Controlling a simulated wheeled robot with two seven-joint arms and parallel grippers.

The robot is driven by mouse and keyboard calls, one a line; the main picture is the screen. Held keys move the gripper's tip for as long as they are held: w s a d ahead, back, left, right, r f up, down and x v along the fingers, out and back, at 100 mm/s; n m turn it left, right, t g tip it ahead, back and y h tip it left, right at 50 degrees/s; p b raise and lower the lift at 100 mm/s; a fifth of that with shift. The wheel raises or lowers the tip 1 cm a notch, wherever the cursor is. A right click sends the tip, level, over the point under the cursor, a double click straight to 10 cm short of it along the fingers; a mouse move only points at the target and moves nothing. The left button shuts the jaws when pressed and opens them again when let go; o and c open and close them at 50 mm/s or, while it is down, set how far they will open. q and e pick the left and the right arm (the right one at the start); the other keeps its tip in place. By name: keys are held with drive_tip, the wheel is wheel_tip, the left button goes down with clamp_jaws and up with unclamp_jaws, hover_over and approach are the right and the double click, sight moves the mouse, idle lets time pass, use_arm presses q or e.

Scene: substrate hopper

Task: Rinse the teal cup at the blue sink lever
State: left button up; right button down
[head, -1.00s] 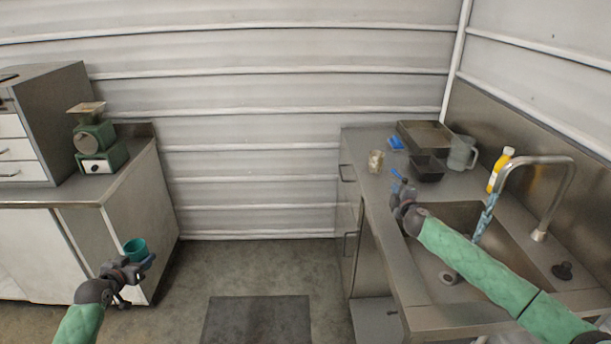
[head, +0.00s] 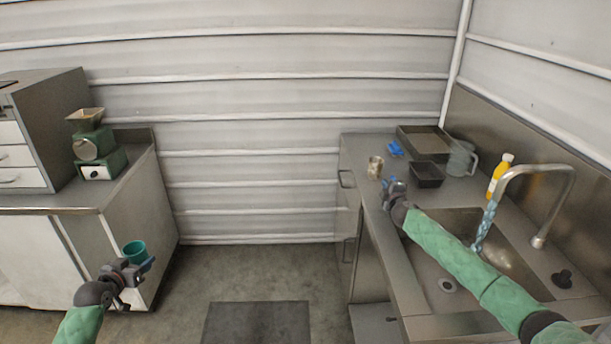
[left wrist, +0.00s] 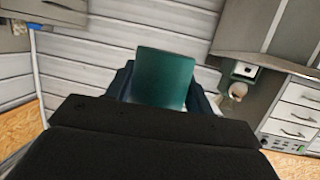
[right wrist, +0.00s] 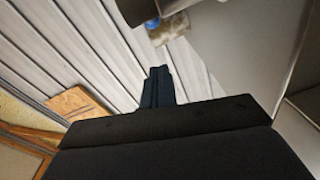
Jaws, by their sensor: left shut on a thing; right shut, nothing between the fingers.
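The teal cup (head: 134,249) is held by my left gripper (head: 138,266), at the left of the head view, far from the sink. It also shows in the left wrist view (left wrist: 163,80) between the fingers, its inside hidden. My right gripper (head: 396,186) is shut and empty, over the counter's left edge beside the sink; its closed fingers show in the right wrist view (right wrist: 158,87). The steel sink (head: 432,262) has a curved tap (head: 570,190). A bluish water stream (head: 482,228) runs from the tap into the basin. I cannot make out the blue lever.
A yellow bottle (head: 497,177), clear jug (head: 461,158), black tray (head: 426,175), steel pan (head: 428,140), blue sponge (head: 395,149) and jar (head: 375,167) stand near the sink. A green mill (head: 96,150) sits on the left bench. Open floor lies between the counters.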

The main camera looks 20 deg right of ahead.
use_arm(q)
drive_tip(key=shift+r+p, duration=0.5)
drive_tip(key=shift+r, duration=0.05)
use_arm(e)
drive_tip(key=d, duration=0.2)
drive_tip(key=w+d, duration=0.1)
drive_tip(key=shift+f, duration=0.35)
use_arm(q)
drive_tip(key=shift+r, duration=0.2)
use_arm(e)
drive_tip(key=shift+d+f, duration=0.1)
drive_tip(key=shift+d, duration=0.35)
use_arm(q)
drive_tip(key=shift+f, duration=0.1)
